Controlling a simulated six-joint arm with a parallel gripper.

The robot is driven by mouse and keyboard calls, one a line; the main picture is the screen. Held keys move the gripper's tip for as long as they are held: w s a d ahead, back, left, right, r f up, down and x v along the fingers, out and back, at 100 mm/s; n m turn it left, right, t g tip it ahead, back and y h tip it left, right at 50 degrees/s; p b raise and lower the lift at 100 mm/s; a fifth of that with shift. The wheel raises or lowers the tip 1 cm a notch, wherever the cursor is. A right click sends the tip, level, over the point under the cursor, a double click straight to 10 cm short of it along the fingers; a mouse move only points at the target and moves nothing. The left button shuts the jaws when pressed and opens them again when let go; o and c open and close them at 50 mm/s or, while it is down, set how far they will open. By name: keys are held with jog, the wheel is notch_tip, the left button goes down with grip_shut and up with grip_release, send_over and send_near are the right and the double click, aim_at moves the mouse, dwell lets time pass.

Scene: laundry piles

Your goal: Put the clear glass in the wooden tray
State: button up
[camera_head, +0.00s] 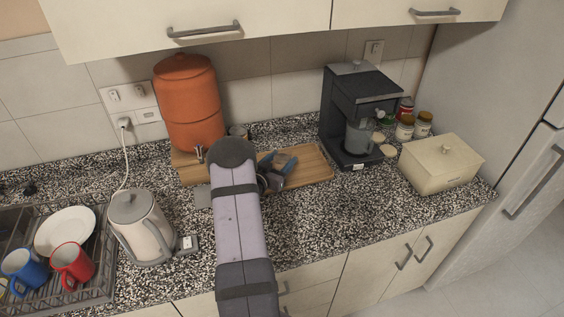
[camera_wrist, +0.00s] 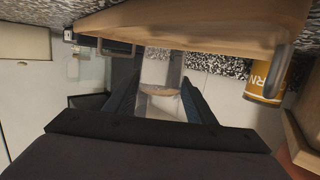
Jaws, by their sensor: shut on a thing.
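My gripper (camera_head: 281,163) is over the wooden tray (camera_head: 318,169), with its blue fingers closed around the clear glass (camera_head: 285,159). In the wrist view, the clear glass (camera_wrist: 160,75) shows between the two dark fingers of my gripper (camera_wrist: 160,98), see-through with a pale brownish band near its near end. The wooden tray (camera_wrist: 200,28) fills the top of that view, which looks turned over. The glass is at or just above the tray; I cannot tell whether it touches. My arm hides part of the tray in the head view.
An orange dispenser (camera_head: 188,105) stands at the tray's left end. A yellow can (camera_wrist: 266,82) shows in the wrist view. A black coffee maker (camera_head: 352,110) stands right of the tray, with jars and a cream box (camera_head: 440,165) beyond. A kettle (camera_head: 140,228) and dish rack are left.

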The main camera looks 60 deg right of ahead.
jog(key=shift+f, duration=0.7)
jog(key=shift+f, duration=0.2)
jog(key=o, duration=1.4)
jog(key=shift+r, duration=0.15)
jog(key=b+v, duration=0.3)
jog(key=v, duration=0.9)
